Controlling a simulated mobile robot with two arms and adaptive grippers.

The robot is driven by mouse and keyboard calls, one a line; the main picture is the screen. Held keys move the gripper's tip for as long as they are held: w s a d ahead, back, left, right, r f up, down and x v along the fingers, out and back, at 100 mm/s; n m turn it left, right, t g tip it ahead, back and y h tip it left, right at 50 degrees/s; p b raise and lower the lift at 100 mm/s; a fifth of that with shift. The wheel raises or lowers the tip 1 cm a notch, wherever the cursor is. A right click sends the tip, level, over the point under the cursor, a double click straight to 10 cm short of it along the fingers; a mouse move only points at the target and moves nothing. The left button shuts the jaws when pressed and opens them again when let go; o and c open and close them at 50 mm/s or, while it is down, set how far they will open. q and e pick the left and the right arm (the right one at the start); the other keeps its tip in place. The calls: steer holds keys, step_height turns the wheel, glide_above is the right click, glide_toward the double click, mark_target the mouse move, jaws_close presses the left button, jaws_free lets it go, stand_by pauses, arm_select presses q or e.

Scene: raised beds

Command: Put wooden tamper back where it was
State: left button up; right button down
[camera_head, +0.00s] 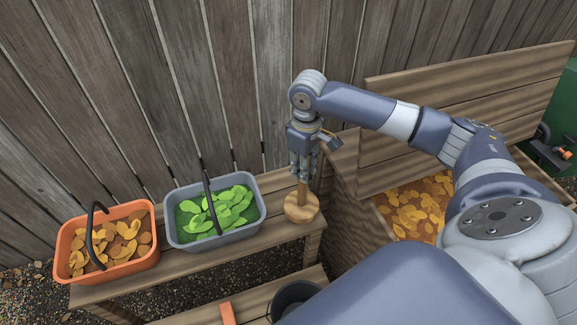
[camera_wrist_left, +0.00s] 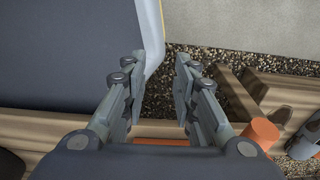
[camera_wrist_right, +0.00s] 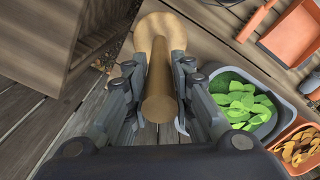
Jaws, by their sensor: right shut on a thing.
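The wooden tamper (camera_head: 301,206) has a round base and an upright handle. It stands at the right end of the wooden bench, beside the grey basket. My right gripper (camera_head: 303,170) is above the base with its fingers shut around the handle. In the right wrist view the tamper's handle (camera_wrist_right: 159,90) runs between the fingers of my right gripper (camera_wrist_right: 157,95), with the round base beyond. I cannot tell for sure whether the base touches the bench. My left gripper (camera_wrist_left: 158,95) shows in the left wrist view, open and empty over the ground.
A grey basket (camera_head: 185,240) of green leaves and an orange basket (camera_head: 70,278) of brown leaves stand left on the bench (camera_head: 262,245). A wooden bin (camera_head: 345,195) with a raised lid (camera_head: 455,105) and dry leaves inside is right. A plank fence (camera_head: 130,90) closes the back.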

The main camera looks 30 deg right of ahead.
arm_select(q)
steer(key=shift+w+r+p, duration=0.3)
steer(key=shift+w+r, duration=0.1)
arm_select(e)
steer(key=w+a+f, duration=0.1)
steer(key=w+f, duration=0.3)
steer(key=w, duration=0.1)
steer(key=shift+a, duration=0.25)
steer(key=c, duration=1.4)
jaws_free()
steer(key=shift+s, duration=0.1)
arm_select(q)
steer(key=shift+s, duration=0.1)
steer(key=shift+f, duration=0.25)
arm_select(e)
step_height(320, 180, up, 12)
